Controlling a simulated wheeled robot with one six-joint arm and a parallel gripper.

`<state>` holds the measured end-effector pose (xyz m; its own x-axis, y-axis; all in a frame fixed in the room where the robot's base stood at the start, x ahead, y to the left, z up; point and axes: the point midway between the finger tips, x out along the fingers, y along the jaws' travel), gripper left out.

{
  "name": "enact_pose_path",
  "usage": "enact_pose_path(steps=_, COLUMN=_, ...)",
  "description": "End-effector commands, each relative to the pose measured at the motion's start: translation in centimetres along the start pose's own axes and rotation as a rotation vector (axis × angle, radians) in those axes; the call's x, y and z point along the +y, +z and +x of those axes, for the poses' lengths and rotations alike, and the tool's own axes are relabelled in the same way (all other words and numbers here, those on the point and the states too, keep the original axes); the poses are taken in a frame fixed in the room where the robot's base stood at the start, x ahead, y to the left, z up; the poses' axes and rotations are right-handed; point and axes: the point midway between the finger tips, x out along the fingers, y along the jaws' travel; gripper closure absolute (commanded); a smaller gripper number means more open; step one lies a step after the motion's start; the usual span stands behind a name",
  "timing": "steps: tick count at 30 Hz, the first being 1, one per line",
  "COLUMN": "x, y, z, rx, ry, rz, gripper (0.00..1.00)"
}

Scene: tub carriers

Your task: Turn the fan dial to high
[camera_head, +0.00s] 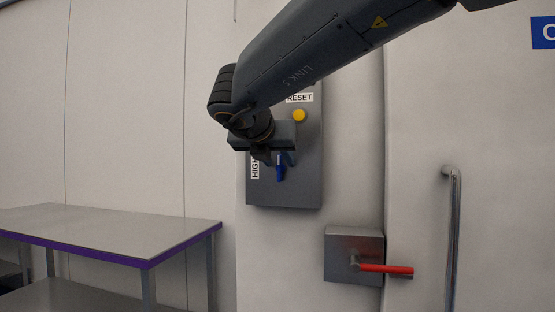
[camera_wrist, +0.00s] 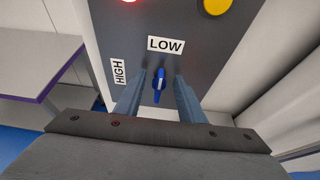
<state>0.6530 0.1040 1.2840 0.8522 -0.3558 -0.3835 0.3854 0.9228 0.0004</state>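The fan dial is a small blue knob (camera_wrist: 160,84) on a dark grey panel (camera_wrist: 206,55). In the wrist view its long axis runs up and down, in line with the LOW label (camera_wrist: 165,45) above it. The HIGH label (camera_wrist: 118,71) is to its left. My gripper (camera_wrist: 160,90) is open, one finger on each side of the dial; gaps show between fingers and dial. In the head view the dial (camera_head: 281,174) shows just below my gripper (camera_head: 274,158), which hides part of the panel and the LOW label.
A yellow button (camera_head: 299,115) under a RESET label (camera_head: 299,98) is higher on the panel. A red light (camera_wrist: 129,1) is at the wrist view's top edge. A grey box with a red lever (camera_head: 386,268) is lower right, near a vertical handle (camera_head: 451,235). A purple-edged table (camera_head: 105,230) stands left.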

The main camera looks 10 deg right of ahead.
Motion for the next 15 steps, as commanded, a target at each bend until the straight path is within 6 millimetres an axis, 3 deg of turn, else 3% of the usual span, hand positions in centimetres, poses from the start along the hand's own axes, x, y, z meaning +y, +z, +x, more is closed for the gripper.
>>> enact_pose_path(steps=1, x=0.0, y=0.0, z=-0.01, rx=0.0, ry=0.0, rz=0.0, gripper=0.66)
enact_pose_path(steps=7, x=0.0, y=0.0, z=-0.02, rx=0.0, ry=0.0, rz=0.0, gripper=1.0)
enact_pose_path(steps=15, x=0.03, y=0.03, z=-0.06, rx=0.001, ry=-0.008, rz=-0.017, gripper=1.0)
